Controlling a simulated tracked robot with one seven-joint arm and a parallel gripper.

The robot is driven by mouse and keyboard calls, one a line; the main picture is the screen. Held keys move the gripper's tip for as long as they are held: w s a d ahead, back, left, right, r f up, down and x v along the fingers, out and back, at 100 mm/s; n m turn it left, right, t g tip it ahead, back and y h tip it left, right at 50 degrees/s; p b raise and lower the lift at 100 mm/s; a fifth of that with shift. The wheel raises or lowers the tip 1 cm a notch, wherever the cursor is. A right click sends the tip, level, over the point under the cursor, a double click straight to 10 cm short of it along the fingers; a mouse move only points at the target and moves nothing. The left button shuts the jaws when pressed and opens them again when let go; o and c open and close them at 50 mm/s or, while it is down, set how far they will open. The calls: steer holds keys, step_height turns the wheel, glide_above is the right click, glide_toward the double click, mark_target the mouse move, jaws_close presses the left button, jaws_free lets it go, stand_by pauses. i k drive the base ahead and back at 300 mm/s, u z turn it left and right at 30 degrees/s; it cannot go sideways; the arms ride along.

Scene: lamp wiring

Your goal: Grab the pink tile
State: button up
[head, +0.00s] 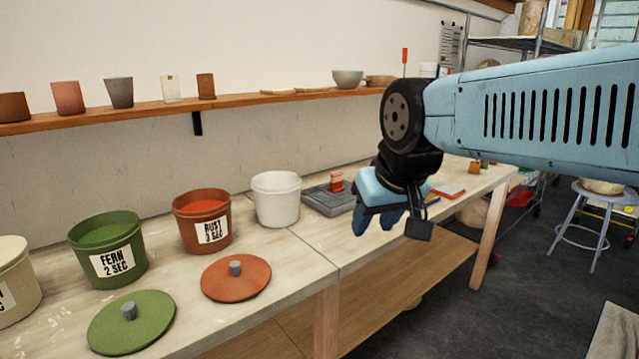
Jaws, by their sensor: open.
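A small salmon-pink upright piece (336,181), the likeliest pink tile, stands on a dark grey slab or tray (318,199) on the workbench. It is too small to make out its exact shape. My gripper (376,222) is open and empty, with its blue fingers pointing down. In the picture it is just right of the grey slab and covers part of the bench behind it. I cannot tell its exact distance from the pink piece.
A white bucket (276,200) stands left of the slab. Farther left are a rust bucket (203,222), a green bucket (108,250) and a cream bucket (14,283). A rust lid (250,283) and a green lid (120,330) lie in front. A wall shelf (150,110) holds pots.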

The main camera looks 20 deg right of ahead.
mark_target(335, 178)
steer(key=u, duration=0.05)
steer(key=i, duration=0.95)
steer(key=z, duration=0.1)
